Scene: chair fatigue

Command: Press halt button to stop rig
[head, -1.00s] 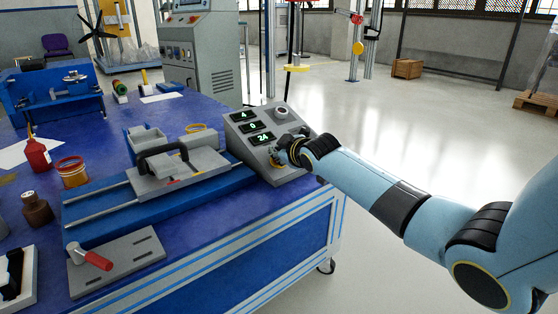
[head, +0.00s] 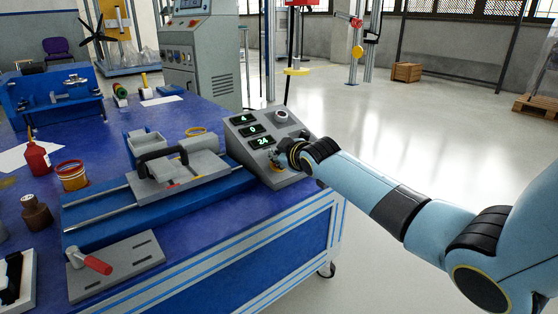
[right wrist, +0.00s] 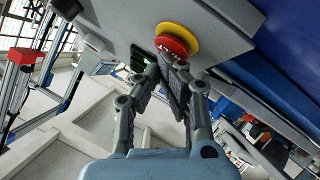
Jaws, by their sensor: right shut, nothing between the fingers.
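The grey control box (head: 240,150) stands at the right end of the blue bench, with green displays reading 4, 0 and 24. In the right wrist view, the red halt button (right wrist: 172,45) sits on a yellow ring on the box's panel. My right gripper (head: 277,160) is at the lower right of the panel and largely hides the button in the head view. The right wrist view shows its shut, empty fingertips (right wrist: 168,62) at the button's edge; I cannot tell whether they touch it. My left gripper is not in view.
A round knob (head: 281,116) is at the panel's upper right. The grey and blue rig (head: 165,180) with rails lies left of the box. A red-handled clamp plate (head: 115,262), bottles and a jar are further left.

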